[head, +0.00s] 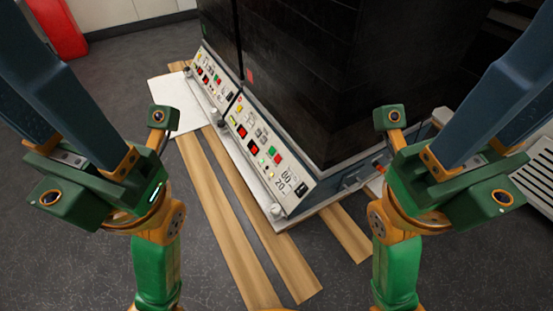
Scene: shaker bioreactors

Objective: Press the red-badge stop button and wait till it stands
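Two dark shaker cabinets stand side by side, each with a pale sloped control panel low on its front. A small red badge (250,76) is on the dark front of the nearer, right cabinet (320,85). Below it, that cabinet's panel (296,179) carries red displays, yellow, green and red buttons and printed figures. A red button (278,158) sits beside a green one; its label is too small to read. The left cabinet's panel (210,80) has similar controls. My two arms come in at left and right, bent, apart from the panels. Neither gripper shows.
Wooden planks (235,230) lie on the dark grey floor under and before the cabinets. A pale flat sheet (180,102) lies by the left panel. A red object (58,27) stands at the upper left. A pale slatted unit (540,175) is at the right edge.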

